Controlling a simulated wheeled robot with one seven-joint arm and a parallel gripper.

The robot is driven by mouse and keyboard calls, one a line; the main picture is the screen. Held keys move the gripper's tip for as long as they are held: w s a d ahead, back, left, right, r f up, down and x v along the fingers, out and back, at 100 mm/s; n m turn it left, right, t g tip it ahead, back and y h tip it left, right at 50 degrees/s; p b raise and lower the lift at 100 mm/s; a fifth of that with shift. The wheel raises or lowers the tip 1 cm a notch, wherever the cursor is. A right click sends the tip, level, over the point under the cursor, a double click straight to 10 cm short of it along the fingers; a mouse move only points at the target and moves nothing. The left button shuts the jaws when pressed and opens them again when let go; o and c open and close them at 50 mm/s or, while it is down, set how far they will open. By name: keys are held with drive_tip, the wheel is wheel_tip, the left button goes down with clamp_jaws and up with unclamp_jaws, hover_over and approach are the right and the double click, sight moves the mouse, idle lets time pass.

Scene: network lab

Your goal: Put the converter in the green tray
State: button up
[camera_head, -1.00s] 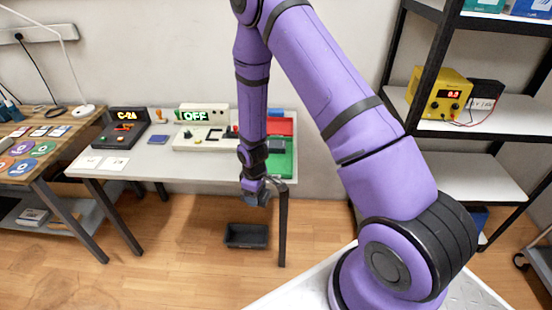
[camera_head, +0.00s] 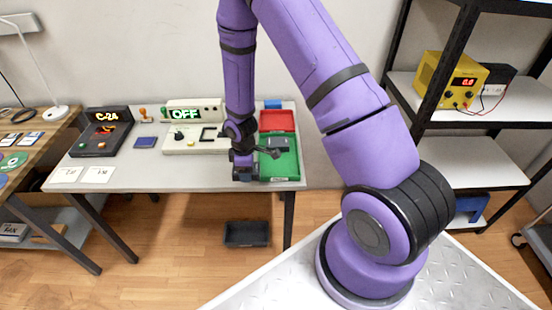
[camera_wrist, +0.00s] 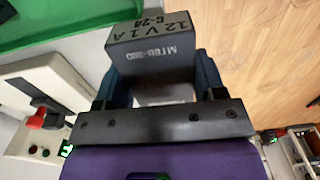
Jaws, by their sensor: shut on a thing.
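My gripper (camera_head: 243,172) is at the front right of the white table, just left of the green tray (camera_head: 286,167). In the wrist view, its two dark blue fingers are shut on a dark grey block, the converter (camera_wrist: 152,50), printed "12 V 1 A", "C-24" and a line starting "MT". The converter is between the fingers and sticks out past them. The green tray also shows at the upper left of the wrist view (camera_wrist: 75,27), apart from the converter. In the head view the converter is too small to make out clearly.
A red tray (camera_head: 277,121) adjoins the green one behind. A black console (camera_head: 104,130) reads "C-24". A black bin (camera_head: 246,233) is on the floor. A shelf (camera_head: 480,155) stands right.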

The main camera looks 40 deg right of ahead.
hover_over(279, 168)
drive_tip(key=shift+f, duration=0.7)
drive_tip(key=shift+a+f, duration=0.1)
drive_tip(key=shift+f, duration=1.55)
drive_tip(key=shift+f, duration=0.1)
drive_tip(key=o, duration=1.1)
